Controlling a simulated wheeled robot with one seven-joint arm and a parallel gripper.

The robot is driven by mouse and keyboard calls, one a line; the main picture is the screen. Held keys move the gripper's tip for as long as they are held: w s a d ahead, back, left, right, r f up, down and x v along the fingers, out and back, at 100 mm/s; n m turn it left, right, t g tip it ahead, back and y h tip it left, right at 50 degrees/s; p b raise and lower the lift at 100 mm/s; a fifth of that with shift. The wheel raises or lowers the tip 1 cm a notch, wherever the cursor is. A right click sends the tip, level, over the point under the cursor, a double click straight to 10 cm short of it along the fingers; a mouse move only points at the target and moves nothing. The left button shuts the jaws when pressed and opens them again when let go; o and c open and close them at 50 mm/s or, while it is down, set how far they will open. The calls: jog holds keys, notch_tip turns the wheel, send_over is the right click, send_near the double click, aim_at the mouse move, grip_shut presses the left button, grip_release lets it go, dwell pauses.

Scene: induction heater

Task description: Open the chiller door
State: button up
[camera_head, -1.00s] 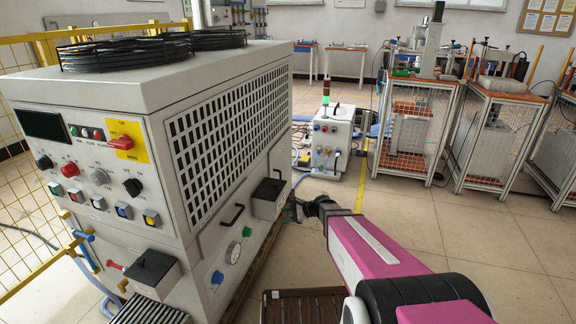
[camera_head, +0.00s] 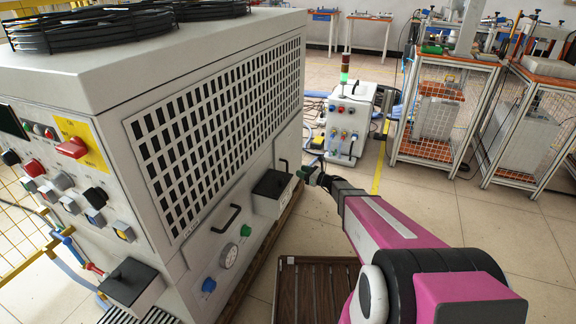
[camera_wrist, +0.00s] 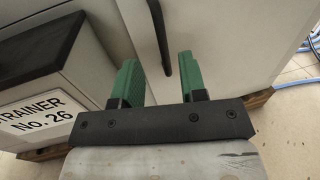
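The chiller (camera_head: 200,60) is a large white cabinet with a grille on its long side. A black handle (camera_head: 284,166) is on its far side panel, beyond a small black-topped box (camera_head: 272,190). In the wrist view the handle (camera_wrist: 159,32) is a dark upright bar on a white panel. My gripper (camera_head: 312,172) is near this handle, beside the panel. The wrist view shows its two green fingers (camera_wrist: 157,65) apart, with nothing gripped. The handle's lower end appears between the fingertips or just beyond them; I cannot tell the depth. The panel looks closed.
Another black handle (camera_head: 226,218), a gauge (camera_head: 229,255) and knobs are nearer on the same side. A slatted brown platform (camera_head: 312,290) lies on the floor. A small white unit (camera_head: 346,128) and caged benches (camera_head: 440,110) stand beyond. The floor between is clear.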

aim_at(287, 166)
jog(key=x, duration=0.9)
jog(key=shift+w+a, duration=0.1)
grip_shut()
